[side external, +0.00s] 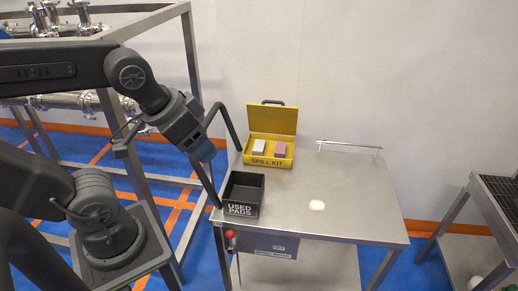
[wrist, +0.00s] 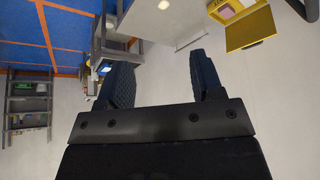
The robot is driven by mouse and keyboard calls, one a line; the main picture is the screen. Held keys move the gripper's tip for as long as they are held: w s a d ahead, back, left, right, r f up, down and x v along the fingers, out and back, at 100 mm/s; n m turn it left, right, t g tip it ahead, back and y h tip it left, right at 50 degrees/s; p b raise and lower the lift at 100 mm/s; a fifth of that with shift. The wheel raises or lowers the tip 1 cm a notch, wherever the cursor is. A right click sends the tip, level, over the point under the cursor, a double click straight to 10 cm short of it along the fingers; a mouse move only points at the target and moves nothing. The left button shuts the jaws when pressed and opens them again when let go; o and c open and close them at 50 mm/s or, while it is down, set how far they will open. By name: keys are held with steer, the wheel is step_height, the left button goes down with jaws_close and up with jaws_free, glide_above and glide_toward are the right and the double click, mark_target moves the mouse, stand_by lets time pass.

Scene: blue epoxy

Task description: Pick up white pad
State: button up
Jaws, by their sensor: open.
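The white pad (side external: 259,147) lies in the left half of the open yellow spill kit (side external: 268,164) at the back left of the steel table. A pink pad (side external: 281,149) lies beside it on the right. My gripper (side external: 205,152) is in the air to the left of the kit, clear of it. In the wrist view my gripper (wrist: 164,75) shows two dark blue fingers spread apart with nothing between them. The spill kit (wrist: 252,30) shows at the top right there, cut by the frame edge, with the pads only partly visible.
A black bin marked USED PADS (side external: 240,210) stands at the table's front left. A pale patch (side external: 316,205) lies on the steel table (side external: 350,220). A thin rail (side external: 348,146) runs along the back. The table's right side is clear. A metal frame (side external: 193,60) stands left.

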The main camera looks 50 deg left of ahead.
steer(key=w+a+r+n+y, duration=0.1)
steer(key=w+a, duration=0.2)
steer(key=w, duration=0.4)
steer(key=w+a+r+n, duration=0.1)
steer(key=w+a+n, duration=0.15)
steer(key=w, duration=0.35)
steer(key=n+g+y, duration=0.2)
steer(key=n, duration=0.4)
glide_above(259, 144)
steer(key=s+d, duration=0.2)
steer(key=shift+m, duration=0.25)
steer(key=f, duration=3.3)
steer(key=shift+w+a+f, duration=0.25)
steer(key=shift+f, duration=0.15)
steer(key=shift+x, duration=2.95)
steer(key=shift+f, duration=0.2)
steer(key=c, duration=0.7)
steer(key=shift+o, duration=0.2)
steer(key=shift+r, duration=0.1)
